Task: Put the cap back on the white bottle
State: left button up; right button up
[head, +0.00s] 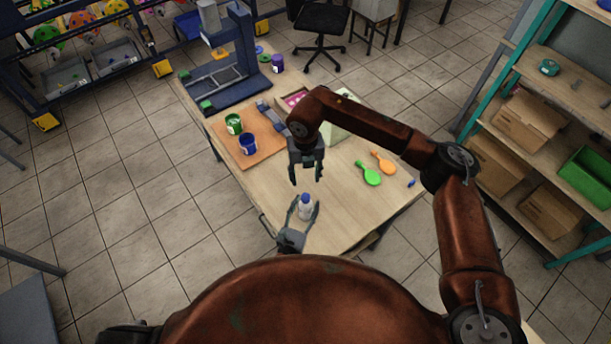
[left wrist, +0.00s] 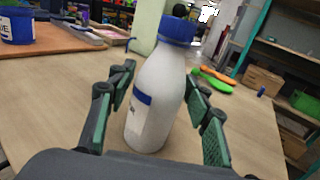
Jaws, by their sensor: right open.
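The white bottle (head: 305,209) stands upright on the table near its front edge. A blue cap (left wrist: 178,29) sits on the bottle's top in the left wrist view, where the bottle (left wrist: 157,98) fills the middle; I cannot tell how tightly it is on. My left gripper (head: 304,209) has its fingers on either side of the bottle, open, with gaps visible beside the bottle in the left wrist view (left wrist: 165,105). My right gripper (head: 306,178) is open and empty, pointing down, just beyond the bottle in the head view.
A green paint can (head: 234,124) and a blue one (head: 248,144) stand on a brown board (head: 262,152) at left. Green (head: 368,174) and orange (head: 383,162) paddle-shaped items lie at right. A blue-grey printing stand (head: 222,80) is at the back.

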pick_arm(q)
jog(key=shift+o, duration=1.1)
jog(key=v, duration=1.2)
